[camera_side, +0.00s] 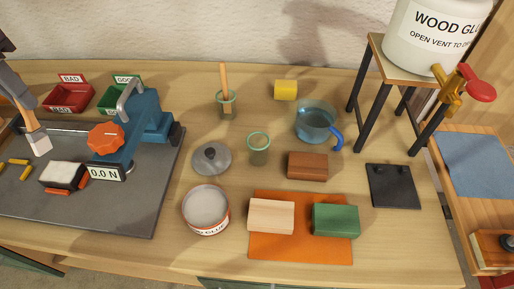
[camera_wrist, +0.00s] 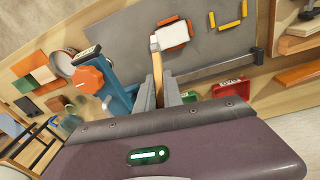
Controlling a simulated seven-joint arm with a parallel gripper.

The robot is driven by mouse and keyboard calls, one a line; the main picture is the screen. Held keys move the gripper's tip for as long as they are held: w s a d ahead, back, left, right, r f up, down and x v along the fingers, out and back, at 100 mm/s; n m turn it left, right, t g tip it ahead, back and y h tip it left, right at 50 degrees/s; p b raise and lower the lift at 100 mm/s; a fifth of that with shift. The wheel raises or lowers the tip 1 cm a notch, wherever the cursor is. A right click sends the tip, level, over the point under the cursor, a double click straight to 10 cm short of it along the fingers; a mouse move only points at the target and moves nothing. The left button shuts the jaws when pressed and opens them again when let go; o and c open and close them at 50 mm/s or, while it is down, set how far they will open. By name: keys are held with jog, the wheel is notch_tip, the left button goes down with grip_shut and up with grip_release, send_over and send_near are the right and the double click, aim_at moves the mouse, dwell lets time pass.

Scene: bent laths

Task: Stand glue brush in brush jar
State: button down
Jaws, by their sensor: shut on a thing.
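The glue brush (camera_side: 38,138) has a wooden handle and a pale, broad head; it also shows in the wrist view (camera_wrist: 157,65). My gripper (camera_wrist: 159,93) is shut on its handle, the head pointing away from the jaws. In the side view my gripper (camera_side: 20,108) is at the far left, partly out of frame, and the head hangs over the grey mat, left of the pale block. Two greenish jars stand mid-table: one (camera_side: 228,103) holds an upright wooden stick, the other (camera_side: 258,150) looks empty. I cannot tell which is the brush jar.
A blue clamp (camera_side: 147,115) with an orange knob and a pale block (camera_side: 63,175) on the grey mat (camera_side: 130,205) lie between my gripper and the jars. A grey lid (camera_side: 211,158), glue tin (camera_side: 206,212), blue jug (camera_side: 316,120) and brown block (camera_side: 307,166) surround the jars.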

dwell(0.8)
jog(key=w+a+f+m, duration=0.1)
jog(key=w+m, duration=0.1)
jog(key=w, duration=0.3)
jog(key=w+d+r+m, duration=0.2)
jog(key=d+r, duration=0.2)
jog(key=d, duration=0.3)
jog(key=w+d+r+m, duration=0.1)
jog(key=d+r+m, duration=0.2)
jog(key=d+r, duration=0.3)
jog(key=w+d+f+t+h, duration=0.1)
jog(key=d+f, duration=0.1)
jog(key=d, duration=0.7)
jog(key=w+d+f+t+h, duration=0.1)
jog(key=d+f, duration=0.2)
jog(key=d, duration=0.5)
jog(key=s+d+f, duration=0.2)
jog(key=d+f, duration=0.1)
jog(key=d, duration=0.9)
notch_tip(320, 180, down, 11)
jog(key=shift+w+a+f+m+t+h, duration=0.15)
jog(key=shift+a+f+m+t+h, duration=0.05)
jog(key=shift+a+m+t+h, duration=0.1)
jog(key=c, duration=1.4)
grip_release()
